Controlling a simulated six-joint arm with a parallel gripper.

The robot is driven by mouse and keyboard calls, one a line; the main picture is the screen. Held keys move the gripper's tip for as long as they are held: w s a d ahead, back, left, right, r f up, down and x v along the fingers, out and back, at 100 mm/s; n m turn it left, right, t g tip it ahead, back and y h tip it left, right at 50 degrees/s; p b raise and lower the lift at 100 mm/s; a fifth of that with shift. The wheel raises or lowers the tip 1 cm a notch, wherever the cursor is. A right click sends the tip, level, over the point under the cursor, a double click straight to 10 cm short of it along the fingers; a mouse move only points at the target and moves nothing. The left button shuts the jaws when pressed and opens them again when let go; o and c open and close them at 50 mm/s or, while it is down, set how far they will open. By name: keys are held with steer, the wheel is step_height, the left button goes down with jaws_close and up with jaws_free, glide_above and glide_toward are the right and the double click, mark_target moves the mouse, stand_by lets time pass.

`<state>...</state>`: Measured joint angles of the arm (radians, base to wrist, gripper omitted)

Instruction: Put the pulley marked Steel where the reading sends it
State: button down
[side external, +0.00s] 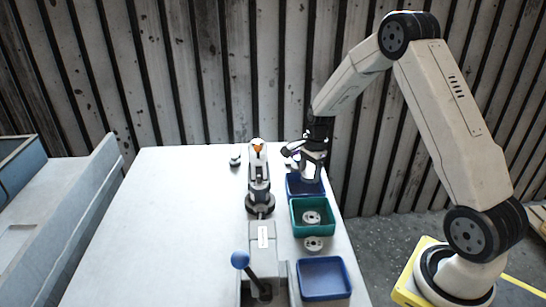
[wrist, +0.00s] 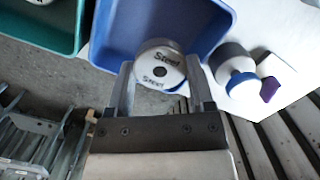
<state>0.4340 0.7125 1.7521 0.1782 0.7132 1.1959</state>
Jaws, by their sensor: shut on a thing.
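In the wrist view my gripper (wrist: 158,66) is shut on a pale round pulley (wrist: 152,52) with "Steel" written on its rim and face. The pulley is held over the inner edge of a blue tray (wrist: 215,45); whether it touches the tray cannot be told. In the side view my gripper (side external: 309,160) is above the far blue tray (side external: 305,187), and the pulley is hard to make out. A teal tray (side external: 295,220) with a pale pulley (side external: 311,217) in it stands nearer. Another pale pulley (side external: 313,243) lies between it and the near blue tray (side external: 323,297).
A grey upright device with an orange top (side external: 258,150) stands left of the trays. In front is a grey block with a blue-knobbed lever (side external: 240,260). A grey-and-blue round object (wrist: 236,68) and a white-and-purple block (wrist: 272,75) stand beside the far tray. The table's left half is clear.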

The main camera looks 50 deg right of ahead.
steer(key=shift+f, duration=0.1)
jaws_free()
steer(key=shift+s+d+r, duration=0.1)
steer(key=shift+d+r, duration=0.05)
steer(key=shift+r, duration=1.15)
steer(key=shift+w+d+r, duration=0.1)
steer(key=shift+d+r, duration=0.05)
steer(key=shift+r, duration=1.15)
steer(key=shift+s+d+r, duration=0.1)
steer(key=shift+d+r, duration=0.05)
steer(key=shift+r, duration=1.15)
steer(key=shift+a, duration=0.1)
steer(key=s+a+n+t+h, duration=0.1)
steer(key=s+a+n+t, duration=0.1)
steer(key=s+a+n, duration=1.2)
steer(key=a+n, duration=0.4)
steer(key=n, duration=0.2)
steer(key=shift+s, duration=0.2)
